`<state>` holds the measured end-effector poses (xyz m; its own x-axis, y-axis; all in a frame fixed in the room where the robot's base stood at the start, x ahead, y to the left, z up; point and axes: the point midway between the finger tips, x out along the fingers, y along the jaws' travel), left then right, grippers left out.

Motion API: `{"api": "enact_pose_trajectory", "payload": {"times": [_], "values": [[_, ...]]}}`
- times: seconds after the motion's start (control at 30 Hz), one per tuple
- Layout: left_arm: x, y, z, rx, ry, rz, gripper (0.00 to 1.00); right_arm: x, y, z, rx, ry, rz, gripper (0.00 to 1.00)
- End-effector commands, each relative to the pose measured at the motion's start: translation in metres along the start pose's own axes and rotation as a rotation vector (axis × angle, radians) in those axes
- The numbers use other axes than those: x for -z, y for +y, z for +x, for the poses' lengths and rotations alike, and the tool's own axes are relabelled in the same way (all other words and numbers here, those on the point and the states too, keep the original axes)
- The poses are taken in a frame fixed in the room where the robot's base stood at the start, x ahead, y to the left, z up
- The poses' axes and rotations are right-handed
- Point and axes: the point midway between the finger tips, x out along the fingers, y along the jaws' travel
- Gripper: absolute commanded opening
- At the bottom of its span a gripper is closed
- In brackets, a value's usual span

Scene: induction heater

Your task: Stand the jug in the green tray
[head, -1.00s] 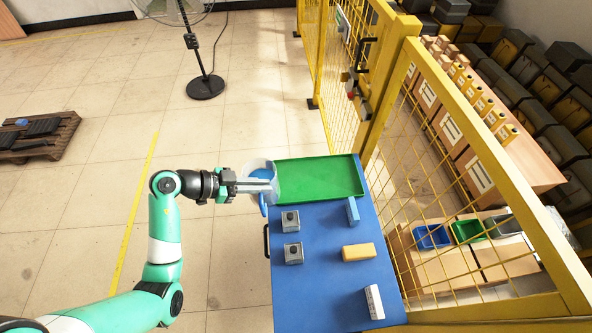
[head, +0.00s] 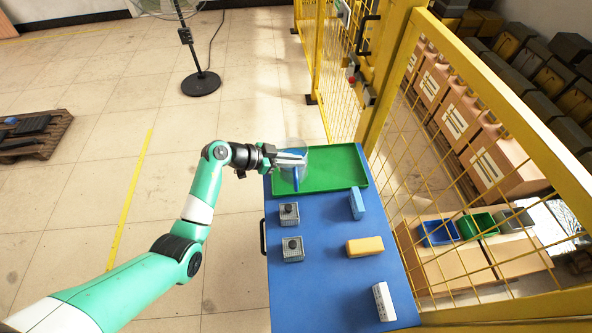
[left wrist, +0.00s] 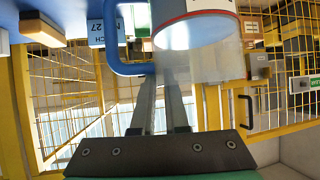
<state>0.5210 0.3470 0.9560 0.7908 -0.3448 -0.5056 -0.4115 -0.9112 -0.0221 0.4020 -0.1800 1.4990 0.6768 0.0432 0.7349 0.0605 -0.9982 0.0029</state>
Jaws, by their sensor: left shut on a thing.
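The jug (head: 294,150) is clear with a blue handle. My left gripper (head: 292,159) is shut on it, and it is over the left part of the green tray (head: 340,168) in the head view. The jug also shows in the left wrist view (left wrist: 195,35), at the fingertips, with its blue handle beside the fingers. I cannot tell whether its base touches the tray. The right part of the tray is bare. My right gripper is not in view.
On the blue table (head: 320,270) are two grey blocks with black knobs (head: 290,213) (head: 292,249), a blue block (head: 356,204), a yellow block (head: 365,246) and a white block (head: 384,301). A yellow mesh fence (head: 440,150) stands along the table's right side.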

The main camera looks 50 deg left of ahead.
Motion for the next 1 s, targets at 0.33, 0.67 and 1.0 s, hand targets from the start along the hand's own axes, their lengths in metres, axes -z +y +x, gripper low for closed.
{"api": "enact_pose_trajectory", "payload": {"times": [0.33, 0.67, 1.0], "values": [[-0.029, -0.002, 0.023, 0.002, 0.004, 0.002, 0.0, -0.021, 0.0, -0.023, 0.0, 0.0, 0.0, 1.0], [-0.03, -0.001, 0.022, -0.001, -0.001, -0.001, 0.19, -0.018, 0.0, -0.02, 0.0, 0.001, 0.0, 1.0], [-0.029, -0.001, 0.022, 0.0, 0.0, 0.0, 0.42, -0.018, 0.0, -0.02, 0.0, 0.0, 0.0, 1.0]]}}
